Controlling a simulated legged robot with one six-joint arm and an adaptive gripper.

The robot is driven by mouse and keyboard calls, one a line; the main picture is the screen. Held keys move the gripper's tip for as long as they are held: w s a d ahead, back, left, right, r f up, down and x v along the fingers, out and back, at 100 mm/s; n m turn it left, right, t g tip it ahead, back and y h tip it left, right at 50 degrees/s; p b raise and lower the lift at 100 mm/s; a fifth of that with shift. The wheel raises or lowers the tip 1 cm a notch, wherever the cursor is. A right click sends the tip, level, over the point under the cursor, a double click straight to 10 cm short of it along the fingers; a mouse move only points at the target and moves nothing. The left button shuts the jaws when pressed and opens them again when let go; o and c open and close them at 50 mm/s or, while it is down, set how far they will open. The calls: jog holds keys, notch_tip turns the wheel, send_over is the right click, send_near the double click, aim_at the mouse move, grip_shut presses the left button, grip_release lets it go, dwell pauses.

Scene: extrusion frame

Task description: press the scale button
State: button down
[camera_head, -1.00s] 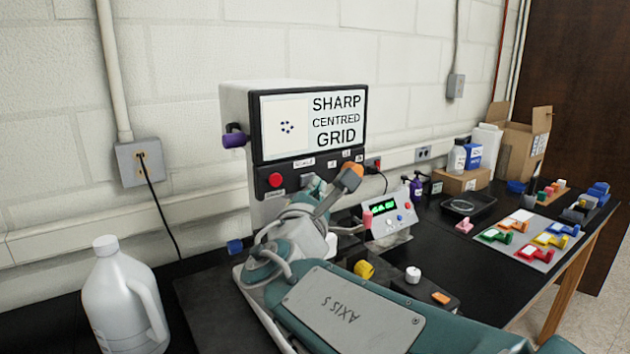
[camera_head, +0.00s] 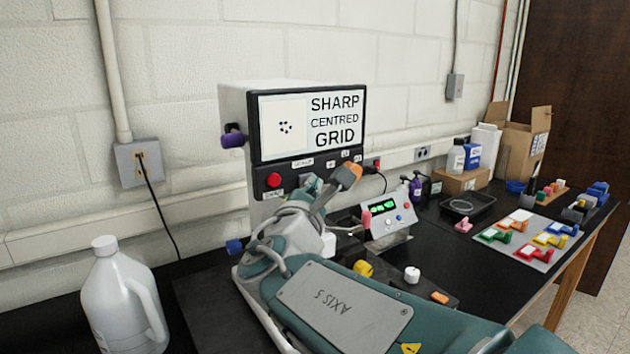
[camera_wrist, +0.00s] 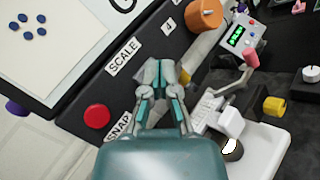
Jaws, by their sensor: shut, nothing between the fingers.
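The SCALE label (camera_wrist: 124,56) is on the black control panel (camera_wrist: 82,76) in the wrist view. My gripper (camera_wrist: 161,72) is shut and empty, its fingertips in front of the panel just beside that label. The scale button itself is not clearly visible; my fingers cover the panel there. A red button (camera_wrist: 97,116) is left of my gripper, near the SNAP label (camera_wrist: 118,128). In the head view, my gripper (camera_head: 313,184) is at the panel under the screen, between the red button (camera_head: 274,180) and an orange knob (camera_head: 347,175). I cannot tell whether the fingertips touch anything.
The screen (camera_head: 336,118) reads SHARP CENTRED GRID beside a dot pattern. A small box with a green display (camera_head: 388,221) stands right of my arm. A white jug (camera_head: 105,295) is at left. Blocks, a tray and cartons occupy the bench's right side.

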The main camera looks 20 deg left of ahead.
jog(key=shift+w+a, duration=0.1)
jog(key=shift+a, duration=0.05)
dwell(0.5)
jog(key=shift+s+d, duration=0.55)
jog(key=shift+d, duration=0.1)
jog(key=shift+s+d, duration=1.65)
jog(key=shift+d, duration=0.25)
